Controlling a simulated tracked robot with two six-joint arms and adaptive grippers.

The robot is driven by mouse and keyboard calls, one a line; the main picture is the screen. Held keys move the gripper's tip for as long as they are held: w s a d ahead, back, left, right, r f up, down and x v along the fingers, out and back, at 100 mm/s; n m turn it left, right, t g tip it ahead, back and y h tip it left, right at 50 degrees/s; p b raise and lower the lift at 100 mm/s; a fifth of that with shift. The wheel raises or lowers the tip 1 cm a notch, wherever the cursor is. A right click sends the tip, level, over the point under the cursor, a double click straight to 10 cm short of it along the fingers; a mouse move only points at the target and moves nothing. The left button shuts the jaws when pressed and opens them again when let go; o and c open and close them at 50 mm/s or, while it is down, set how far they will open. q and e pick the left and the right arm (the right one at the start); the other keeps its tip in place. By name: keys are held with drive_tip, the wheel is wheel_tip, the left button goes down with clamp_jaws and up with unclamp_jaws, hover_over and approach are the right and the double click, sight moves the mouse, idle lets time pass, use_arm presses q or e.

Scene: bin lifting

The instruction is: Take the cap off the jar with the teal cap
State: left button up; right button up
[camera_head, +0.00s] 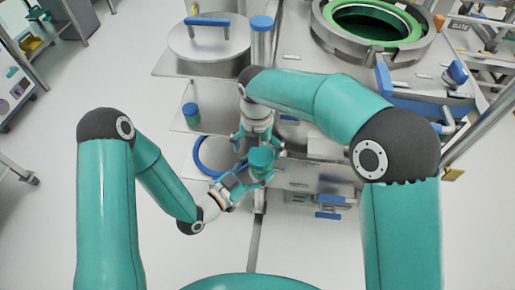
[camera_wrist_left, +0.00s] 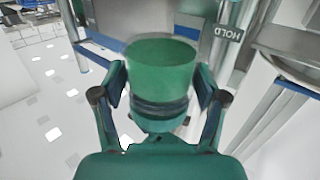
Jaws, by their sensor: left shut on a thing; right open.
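The jar with the teal cap (camera_head: 261,158) is held up in front of the station, with its cap on and facing up toward the head camera. My left gripper (camera_head: 257,174) is shut on the jar's body from the lower left. In the left wrist view the teal cap (camera_wrist_left: 162,62) stands above the fingers, and the darker jar body (camera_wrist_left: 160,108) sits between them. My right gripper (camera_head: 257,142) is open, just behind and above the cap, with its fingers spread to either side. I cannot tell whether it touches the cap. It does not clearly show in the left wrist view.
A small blue-topped jar (camera_head: 191,114) stands on a metal shelf at the left. A blue ring (camera_head: 199,157) lies below it. A tall blue-capped cylinder (camera_head: 262,45) and a round lid with a blue handle (camera_head: 209,42) are behind. A green-lined bin opening (camera_head: 322,22) is at the back right.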

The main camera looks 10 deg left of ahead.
drive_tip(key=shift+s+a, duration=0.1)
drive_tip(key=shift+a, duration=0.05)
drive_tip(key=c, duration=1.4)
drive_tip(key=shift+r, duration=0.1)
drive_tip(key=shift+r, duration=0.2)
drive_tip(key=shift+r, duration=1.1)
drive_tip(key=shift+d, duration=0.2)
